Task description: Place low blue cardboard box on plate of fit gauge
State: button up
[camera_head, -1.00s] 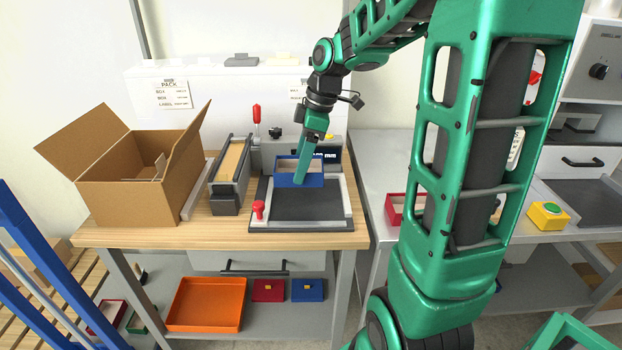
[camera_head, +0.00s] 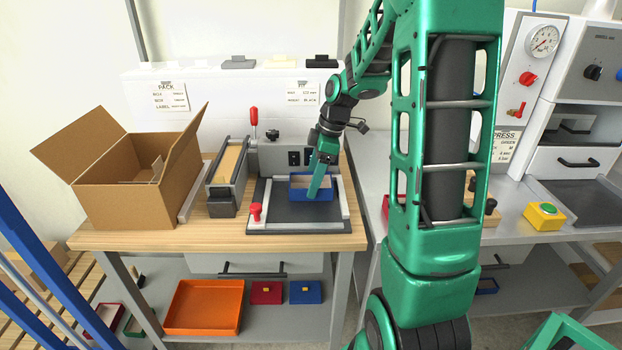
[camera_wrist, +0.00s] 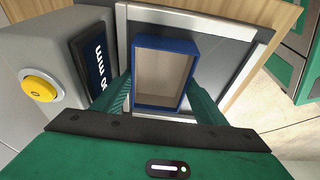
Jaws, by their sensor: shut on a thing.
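The low blue cardboard box (camera_head: 312,194), open at the top with a beige inside, is at the back right part of the dark plate (camera_head: 280,214) of the fit gauge. My gripper (camera_head: 320,182) is shut on the box. In the wrist view the box (camera_wrist: 163,80) sits between my green fingers (camera_wrist: 163,100), over the grey plate inside the metal rails. The box looks level and very low over the plate; I cannot tell whether it touches it. The gauge's display (camera_wrist: 92,62) shows beside it in the wrist view.
A red knob (camera_head: 256,212) stands at the gauge's front left corner. A grey rack (camera_head: 229,175) and an open brown carton (camera_head: 135,175) are to the left. A yellow button (camera_wrist: 40,86) is on the gauge's grey housing.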

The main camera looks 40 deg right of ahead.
jog(key=o, duration=0.8)
jog(key=shift+f, duration=0.1)
jog(key=shift+o, duration=0.2)
jog(key=shift+r, duration=0.2)
jog(key=v, duration=1.1)
jog(key=s+a+f+m+g+h, duration=0.1)
jog(key=s+a+f+m, duration=0.1)
jog(key=s+m, duration=0.6)
jog(key=s+a+f+m+h, duration=0.1)
jog(key=s+a+f+m, duration=0.2)
jog(key=s+m, duration=0.6)
jog(key=s, duration=1)
jog(key=shift+a+f+m+g, duration=0.2)
jog(key=shift+f+m+g, duration=0.1)
jog(key=shift+f+g, duration=0.1)
